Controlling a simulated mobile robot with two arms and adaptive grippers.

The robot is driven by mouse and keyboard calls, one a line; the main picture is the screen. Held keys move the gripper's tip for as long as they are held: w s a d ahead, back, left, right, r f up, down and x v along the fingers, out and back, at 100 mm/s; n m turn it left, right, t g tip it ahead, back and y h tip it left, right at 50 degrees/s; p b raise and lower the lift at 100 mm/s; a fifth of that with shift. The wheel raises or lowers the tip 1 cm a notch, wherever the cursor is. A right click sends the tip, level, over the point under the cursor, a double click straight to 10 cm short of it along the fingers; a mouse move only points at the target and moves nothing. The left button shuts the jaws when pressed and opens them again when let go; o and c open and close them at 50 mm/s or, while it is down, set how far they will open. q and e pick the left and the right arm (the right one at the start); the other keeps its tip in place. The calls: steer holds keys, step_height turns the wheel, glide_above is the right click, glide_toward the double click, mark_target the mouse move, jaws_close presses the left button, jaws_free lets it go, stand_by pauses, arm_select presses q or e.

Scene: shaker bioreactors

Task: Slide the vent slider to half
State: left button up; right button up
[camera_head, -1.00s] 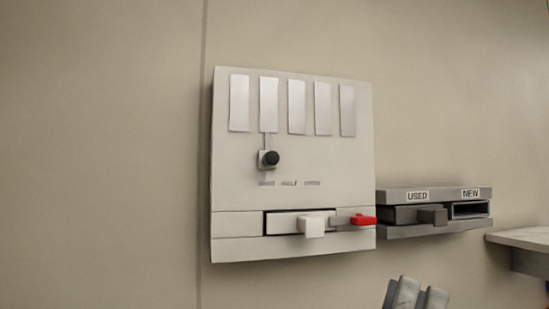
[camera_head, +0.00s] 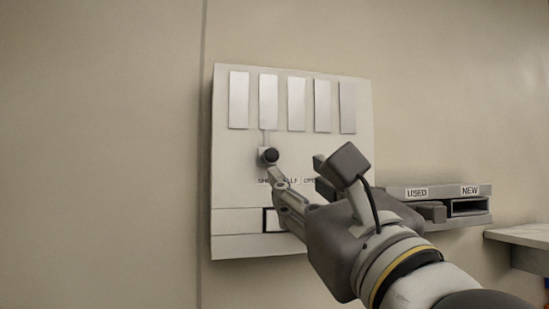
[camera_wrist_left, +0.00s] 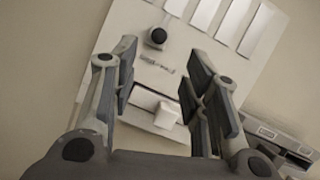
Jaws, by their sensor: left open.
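The vent slider's round black knob (camera_head: 269,155) sits on a small grey block on the white wall panel (camera_head: 232,185), below a vertical rod. It stands above the leftmost of three small labels; the middle label (camera_head: 291,181) is partly covered and seems to read HALF. My left gripper (camera_head: 298,168) is open in front of the panel, low and right of the knob, with one finger close beneath it. In the left wrist view the knob (camera_wrist_left: 157,36) shows beyond the open fingers, nearer the left one, with nothing between them. Contact cannot be told.
Several light plates (camera_head: 296,104) line the panel's top. A white drawer handle (camera_wrist_left: 167,114) shows between the fingers in the left wrist view. A grey box marked USED and NEW (camera_head: 468,207) and a pale shelf (camera_head: 520,237) are at right. Left wall is clear.

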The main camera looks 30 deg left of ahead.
mark_target(274, 158)
arm_select(q)
steer(key=p+x, duration=0.5)
steer(key=x, duration=0.4)
steer(key=shift+w+a+r, duration=0.1)
steer(key=shift+a+r, duration=0.05)
steer(key=shift+a, duration=0.25)
steer(key=shift+w+a+r+p, duration=0.1)
steer(key=shift+w+a+p, duration=0.15)
steer(key=shift+a+p, duration=0.15)
jaws_close()
steer(key=shift+d, duration=0.1)
